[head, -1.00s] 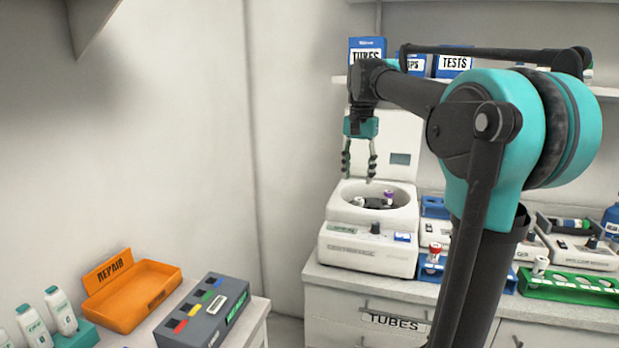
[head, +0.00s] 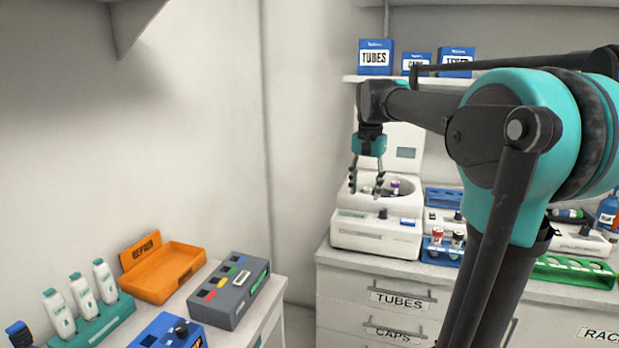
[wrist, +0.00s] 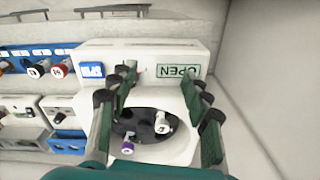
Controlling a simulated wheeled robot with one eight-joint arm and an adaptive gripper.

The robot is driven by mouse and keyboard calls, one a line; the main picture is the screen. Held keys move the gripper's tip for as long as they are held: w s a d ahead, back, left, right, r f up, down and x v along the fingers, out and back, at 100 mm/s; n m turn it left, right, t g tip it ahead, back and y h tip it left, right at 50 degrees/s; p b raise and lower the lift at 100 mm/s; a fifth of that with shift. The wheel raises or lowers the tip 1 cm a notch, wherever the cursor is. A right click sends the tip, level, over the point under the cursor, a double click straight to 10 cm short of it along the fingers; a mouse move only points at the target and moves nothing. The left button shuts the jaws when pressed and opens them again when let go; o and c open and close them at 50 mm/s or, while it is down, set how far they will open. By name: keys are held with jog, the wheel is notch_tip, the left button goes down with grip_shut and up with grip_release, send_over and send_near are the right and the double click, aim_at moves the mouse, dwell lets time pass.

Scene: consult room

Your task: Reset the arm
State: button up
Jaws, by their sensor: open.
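My gripper (head: 367,180) is open and empty at the end of my arm. In the head view it hangs pointing down in front of and above the bowl of a white centrifuge (head: 376,239) with a raised lid. In the wrist view my gripper (wrist: 158,105) has its fingers spread over the centrifuge (wrist: 140,60). Its dark rotor holds a white-capped tube (wrist: 162,124) and a purple-capped tube (wrist: 127,148). I cannot tell the exact height of the fingertips above the bowl.
A blue rack (head: 440,255) with capped tubes stands right of the centrifuge, and a green rack (head: 575,272) is farther right. An orange REPAIR tray (head: 150,285) and a grey box (head: 222,308) sit on the left counter. Boxes stand on a shelf (head: 480,83) above.

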jog(key=s+d+f+n+t, duration=0.1)
jog(key=s+f+n, duration=0.1)
jog(key=s+f, duration=0.5)
jog(key=s+d+f+n+t, duration=0.1)
jog(key=s+f+n, duration=0.1)
jog(key=s+f, duration=0.5)
jog(key=s+d+f+n+t, duration=0.1)
jog(key=s+f, duration=0.6)
jog(key=f, duration=0.9)
jog(key=shift+d+n+t, duration=0.25)
jog(key=shift+n+t, duration=0.05)
jog(key=shift+n, duration=0.2)
